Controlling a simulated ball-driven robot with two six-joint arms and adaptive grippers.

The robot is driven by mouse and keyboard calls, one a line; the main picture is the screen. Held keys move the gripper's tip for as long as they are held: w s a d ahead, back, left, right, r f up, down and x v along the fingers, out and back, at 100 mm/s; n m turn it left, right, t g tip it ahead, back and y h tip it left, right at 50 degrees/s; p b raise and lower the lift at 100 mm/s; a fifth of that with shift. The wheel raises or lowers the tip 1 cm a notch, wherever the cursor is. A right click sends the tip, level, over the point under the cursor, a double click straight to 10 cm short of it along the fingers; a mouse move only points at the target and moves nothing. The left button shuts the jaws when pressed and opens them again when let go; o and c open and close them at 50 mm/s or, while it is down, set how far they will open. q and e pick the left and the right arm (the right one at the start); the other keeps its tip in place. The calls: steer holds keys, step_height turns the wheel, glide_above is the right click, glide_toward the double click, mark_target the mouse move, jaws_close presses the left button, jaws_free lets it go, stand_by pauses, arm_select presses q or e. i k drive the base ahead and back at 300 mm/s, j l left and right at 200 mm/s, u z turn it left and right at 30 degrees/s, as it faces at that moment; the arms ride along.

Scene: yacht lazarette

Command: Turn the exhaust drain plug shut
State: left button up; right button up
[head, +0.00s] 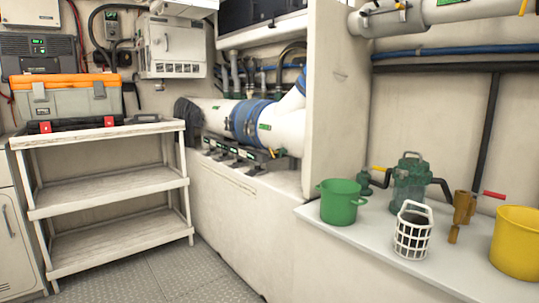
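A thick white exhaust pipe (285,130) with a wide blue band (245,122) lies along a ledge behind the low wall, in the middle of the head view. It carries small green labels. A small dark part (274,154) sits low at its near end; I cannot tell whether this is the drain plug or how any plug is turned. The partition on the right may hide part of the pipe. Neither of my grippers is in view.
A white shelf unit (108,133) with a toolbox (70,97) stands at left. A counter (375,235) at right holds a green pot (340,205), a white basket (411,235), a green strainer (408,185), a brass valve (463,207) and a yellow bucket (517,245). Floor (190,275) is clear.

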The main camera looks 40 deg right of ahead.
mark_target(272, 153)
steer(key=i+z, duration=0.1)
steer(key=z, duration=0.35)
steer(key=i+j+z, duration=0.8)
steer(key=i+l, duration=0.05)
steer(key=l, duration=0.05)
